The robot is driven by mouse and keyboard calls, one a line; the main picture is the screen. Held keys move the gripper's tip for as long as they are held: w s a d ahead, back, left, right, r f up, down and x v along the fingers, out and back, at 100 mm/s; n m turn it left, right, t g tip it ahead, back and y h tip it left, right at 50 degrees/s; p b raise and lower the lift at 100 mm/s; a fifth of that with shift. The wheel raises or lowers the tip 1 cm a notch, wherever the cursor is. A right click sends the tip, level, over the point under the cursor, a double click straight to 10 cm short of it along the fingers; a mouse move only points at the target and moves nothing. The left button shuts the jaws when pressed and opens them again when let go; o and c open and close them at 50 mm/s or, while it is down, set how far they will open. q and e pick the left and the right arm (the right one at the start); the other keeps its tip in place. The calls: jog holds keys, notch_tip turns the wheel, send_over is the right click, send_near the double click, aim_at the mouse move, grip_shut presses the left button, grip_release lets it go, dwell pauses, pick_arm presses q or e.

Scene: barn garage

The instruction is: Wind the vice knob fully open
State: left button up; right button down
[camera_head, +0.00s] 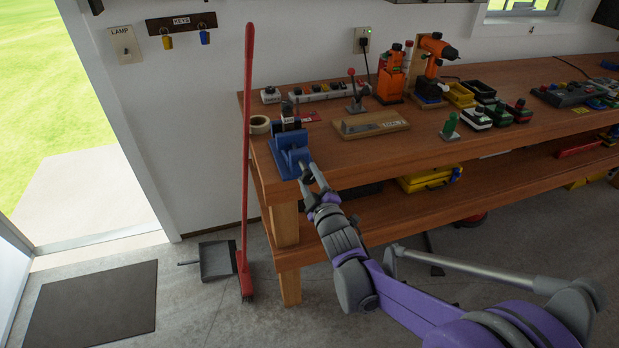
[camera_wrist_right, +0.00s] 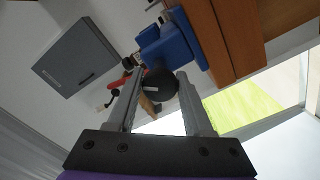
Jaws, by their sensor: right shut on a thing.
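The blue vice (camera_head: 289,158) is at the left front corner of the wooden workbench; it also shows in the right wrist view (camera_wrist_right: 168,50). Its round black knob (camera_wrist_right: 160,86), with a pale mark on its face, sits between the two fingers of my right gripper (camera_wrist_right: 160,80). In the head view my right gripper (camera_head: 308,176) reaches up to the front of the vice and is shut on the knob, which is mostly hidden there. My left gripper is in neither view.
A red broom (camera_head: 247,130) leans by the bench's left end, near a grey dustpan (camera_head: 217,260). Open floor lies in front.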

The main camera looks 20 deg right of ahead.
jog(key=shift+n, duration=0.3)
jog(key=shift+c, duration=2.1)
grip_release()
jog(key=s, duration=1)
jog(key=shift+s+d, duration=0.2)
jog(key=shift+s, duration=0.2)
